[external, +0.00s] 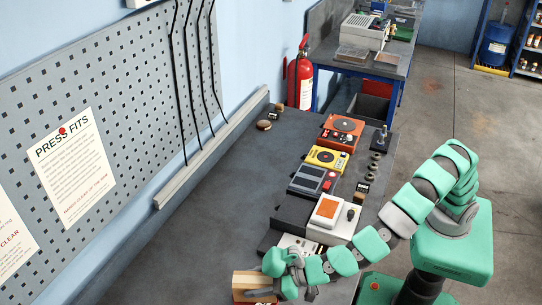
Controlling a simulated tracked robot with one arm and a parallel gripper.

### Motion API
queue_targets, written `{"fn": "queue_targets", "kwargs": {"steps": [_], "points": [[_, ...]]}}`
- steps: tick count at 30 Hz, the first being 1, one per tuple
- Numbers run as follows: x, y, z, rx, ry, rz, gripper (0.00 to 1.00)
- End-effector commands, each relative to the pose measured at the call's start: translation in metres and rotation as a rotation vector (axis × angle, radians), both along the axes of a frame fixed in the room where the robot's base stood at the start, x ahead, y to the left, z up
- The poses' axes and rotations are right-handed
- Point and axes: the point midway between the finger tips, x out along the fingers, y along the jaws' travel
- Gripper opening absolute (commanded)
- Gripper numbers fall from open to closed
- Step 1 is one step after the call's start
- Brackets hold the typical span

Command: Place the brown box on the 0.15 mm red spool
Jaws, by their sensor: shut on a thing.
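My gripper (268,275) is at the bottom centre of the external view, above the near end of the dark bench. It is shut on a tan-brown wooden block-like thing (246,279), which looks like the brown box. Its lower part looks dark red near the picture's bottom edge. I cannot tell whether that red is part of it or a separate thing under it. My fingers and wrist hide its right side. I cannot make out a spool marked 0.15 mm.
A row of devices runs along the bench's right side: an orange unit (342,131), a yellow unit (326,158), a dark grey unit (313,179) and a white unit with an orange top (329,212). The bench's left middle (215,205) is clear. A pegboard (130,110) stands behind.

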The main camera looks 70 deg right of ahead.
Motion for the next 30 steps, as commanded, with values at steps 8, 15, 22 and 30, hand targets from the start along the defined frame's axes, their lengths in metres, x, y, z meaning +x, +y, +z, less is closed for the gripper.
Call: {"fn": "queue_targets", "kwargs": {"steps": [8,15,22,30], "points": [[0.0,0.0,-0.002,-0.001,0.0,0.0,0.69],[0.0,0.0,-0.002,-0.001,0.0,0.0,0.69],[-0.012,-0.004,0.005,-0.004,0.0,0.002,0.69],[-0.051,-0.02,0.023,-0.003,0.001,0.003,0.69]]}}
